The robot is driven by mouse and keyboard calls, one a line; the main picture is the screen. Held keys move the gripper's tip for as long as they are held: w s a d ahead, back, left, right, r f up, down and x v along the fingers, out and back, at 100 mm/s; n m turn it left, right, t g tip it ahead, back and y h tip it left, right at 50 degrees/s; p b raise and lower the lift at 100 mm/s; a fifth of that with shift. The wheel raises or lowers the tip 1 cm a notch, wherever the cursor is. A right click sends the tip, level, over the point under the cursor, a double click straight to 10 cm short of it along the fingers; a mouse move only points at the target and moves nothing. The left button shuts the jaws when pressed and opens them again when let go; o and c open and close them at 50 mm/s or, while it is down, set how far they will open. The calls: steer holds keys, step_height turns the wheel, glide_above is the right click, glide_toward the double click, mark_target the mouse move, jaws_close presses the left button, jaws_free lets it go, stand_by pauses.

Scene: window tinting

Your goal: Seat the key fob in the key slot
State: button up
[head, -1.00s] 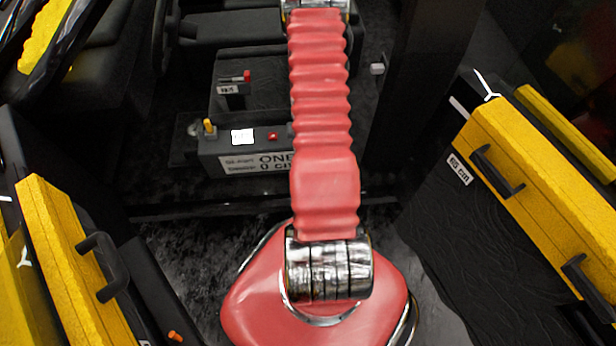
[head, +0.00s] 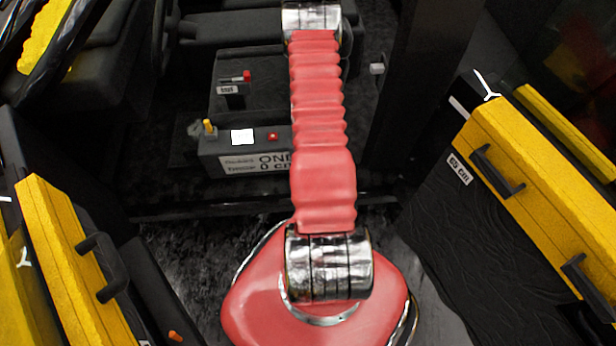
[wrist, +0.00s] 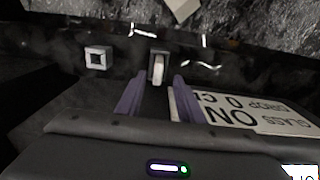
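My gripper (wrist: 158,92) shows in the wrist view as two purple fingers, apart, with a dark gap between them. A small dark block with a pale oval face (wrist: 158,68) stands at the fingertips, seen between them. It may be the key fob, but I cannot be sure. To its left is a square pale frame with a dark centre (wrist: 97,57); it may be the key slot. I see no contact between the fingers and the block. In the head view my gripper is out of sight, and neither of these small things can be made out there.
Yellow-edged panels with black handles stand left (head: 60,250) and right (head: 540,190). Dark carpet lies between.

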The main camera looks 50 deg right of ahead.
steer(key=shift+f, duration=0.2)
steer(key=shift+s+d+f, duration=0.15)
steer(key=shift+f, duration=2.4)
jaws_close()
